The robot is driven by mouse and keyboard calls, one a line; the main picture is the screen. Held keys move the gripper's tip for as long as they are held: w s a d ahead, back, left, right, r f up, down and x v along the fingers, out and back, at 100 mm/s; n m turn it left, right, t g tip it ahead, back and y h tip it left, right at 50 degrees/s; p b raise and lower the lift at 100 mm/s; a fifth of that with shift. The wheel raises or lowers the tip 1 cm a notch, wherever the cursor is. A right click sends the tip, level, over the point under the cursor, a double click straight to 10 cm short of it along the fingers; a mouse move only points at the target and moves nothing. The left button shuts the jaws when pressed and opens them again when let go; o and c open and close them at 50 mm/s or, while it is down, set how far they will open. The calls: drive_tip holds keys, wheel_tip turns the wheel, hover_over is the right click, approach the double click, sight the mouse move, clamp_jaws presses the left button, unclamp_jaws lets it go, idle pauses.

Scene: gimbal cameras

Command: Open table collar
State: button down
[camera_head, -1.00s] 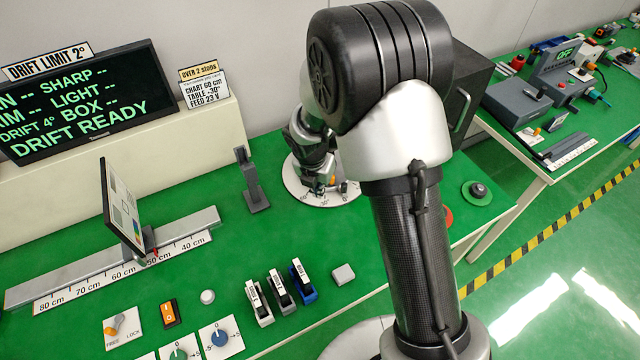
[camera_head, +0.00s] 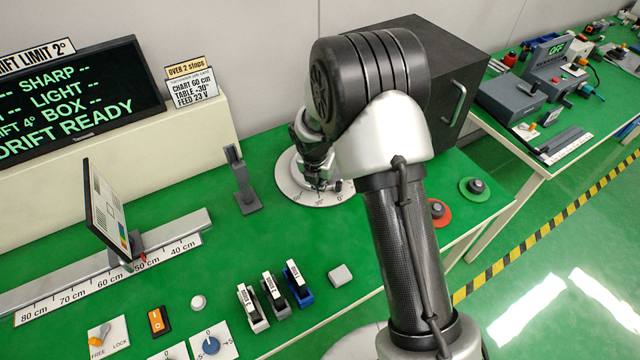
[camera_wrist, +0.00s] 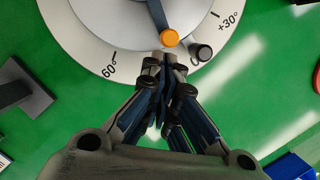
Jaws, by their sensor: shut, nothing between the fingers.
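The round white table (camera_head: 288,184) with angle marks lies on the green bench, partly hidden behind my arm. In the wrist view its rim (camera_wrist: 88,50) shows the marks 60° and +30°. A dark lever with an orange tip (camera_wrist: 169,38) reaches to its lower edge. A short dark knob (camera_wrist: 203,52) sits just right of the orange tip, at the rim. Which of these is the collar is not labelled. My gripper (camera_wrist: 166,60) is shut and empty, its fingertips just below the orange tip; contact cannot be told. My gripper also shows in the head view (camera_head: 322,184).
A dark grey post (camera_head: 242,185) stands left of the table. A chart panel (camera_head: 106,212) stands on a ruled rail at left. Several clips, a white button (camera_head: 198,302) and an orange switch (camera_head: 157,321) lie in front. A black cabinet (camera_head: 425,75) stands behind my arm.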

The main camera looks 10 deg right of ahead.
drive_tip(key=shift+d, duration=0.1)
drive_tip(key=shift+w+d+r+p, duration=0.2)
drive_tip(key=shift+d+p, duration=0.2)
drive_tip(key=shift+p, duration=0.6)
drive_tip(key=shift+w+d+f, duration=0.1)
drive_tip(key=shift+d+f, duration=0.05)
